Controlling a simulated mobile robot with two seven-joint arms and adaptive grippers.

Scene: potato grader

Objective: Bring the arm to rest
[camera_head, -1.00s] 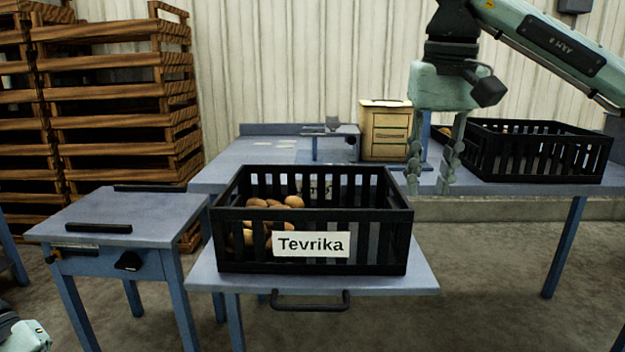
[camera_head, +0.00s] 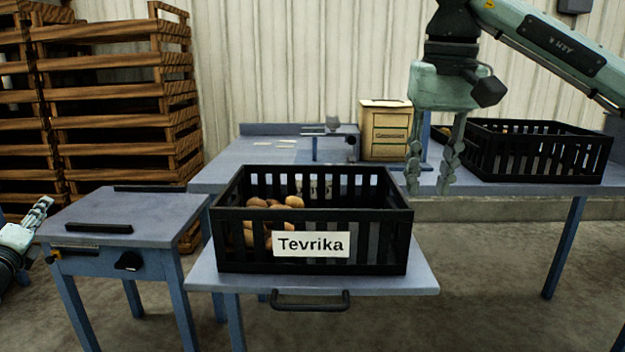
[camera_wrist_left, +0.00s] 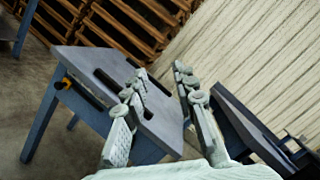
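My left gripper (camera_head: 38,212) is at the left edge of the head view, beside the small blue side table (camera_head: 120,215). In the left wrist view my left gripper (camera_wrist_left: 158,88) has its fingers apart with nothing between them, and the side table (camera_wrist_left: 165,128) lies beyond them. My right gripper (camera_head: 430,185) hangs fingers down from the upper right, right of the Tevrika crate and in front of the long table. Its fingers are apart and nothing shows between them.
The black Tevrika crate (camera_head: 390,225) holds several potatoes (camera_head: 272,203) on a blue stand (camera_head: 418,280). A second black crate (camera_head: 590,155) and a wooden box (camera_head: 386,130) stand on the long table (camera_head: 220,172). Stacked wooden crates (camera_head: 120,100) rise at the back left. Floor is clear at right.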

